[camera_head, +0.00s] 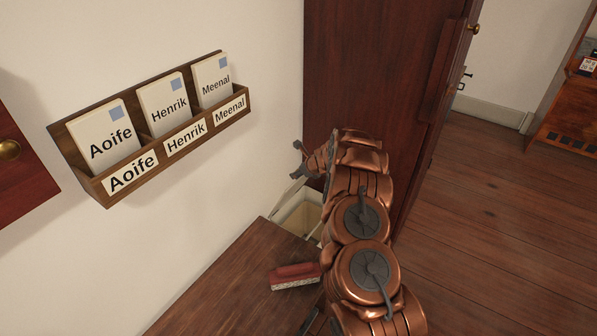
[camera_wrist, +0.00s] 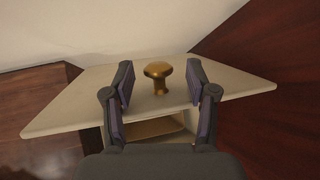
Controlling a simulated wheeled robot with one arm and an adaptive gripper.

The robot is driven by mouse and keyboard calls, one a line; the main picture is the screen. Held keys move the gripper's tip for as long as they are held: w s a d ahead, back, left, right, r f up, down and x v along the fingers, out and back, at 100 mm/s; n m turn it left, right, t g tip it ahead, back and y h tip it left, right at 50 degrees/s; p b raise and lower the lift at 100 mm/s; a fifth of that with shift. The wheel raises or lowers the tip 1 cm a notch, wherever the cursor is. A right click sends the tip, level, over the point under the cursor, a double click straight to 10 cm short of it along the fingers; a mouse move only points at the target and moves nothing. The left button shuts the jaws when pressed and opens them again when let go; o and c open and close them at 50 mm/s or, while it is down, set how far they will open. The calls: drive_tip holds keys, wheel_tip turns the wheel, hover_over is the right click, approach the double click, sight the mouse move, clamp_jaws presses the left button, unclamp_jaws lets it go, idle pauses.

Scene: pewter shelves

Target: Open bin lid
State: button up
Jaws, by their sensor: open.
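The cream bin (camera_head: 292,212) stands in the gap between the wooden counter and the dark red cabinet, partly hidden by my arm. Its inside shows from above. The pale lid (camera_wrist: 70,105) fills the middle of the wrist view and appears tilted up, with the bin's opening (camera_wrist: 160,128) below its near edge. A round brass knob (camera_wrist: 157,72) stands on the lid. My gripper (camera_wrist: 160,82) is open, with one finger on each side of the knob; I cannot tell whether either touches it. In the head view, my gripper (camera_head: 299,158) is near the wall above the bin.
A red brush (camera_head: 295,275) lies on the wooden counter (camera_head: 225,290) beside my arm. The tall cabinet (camera_head: 365,70) stands close on the right. A wall rack (camera_head: 190,137) with name cards hangs on the left. The floor (camera_head: 480,220) at right is clear.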

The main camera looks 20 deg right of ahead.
drive_tip(key=v, duration=1)
drive_tip(key=shift+s+r, duration=0.1)
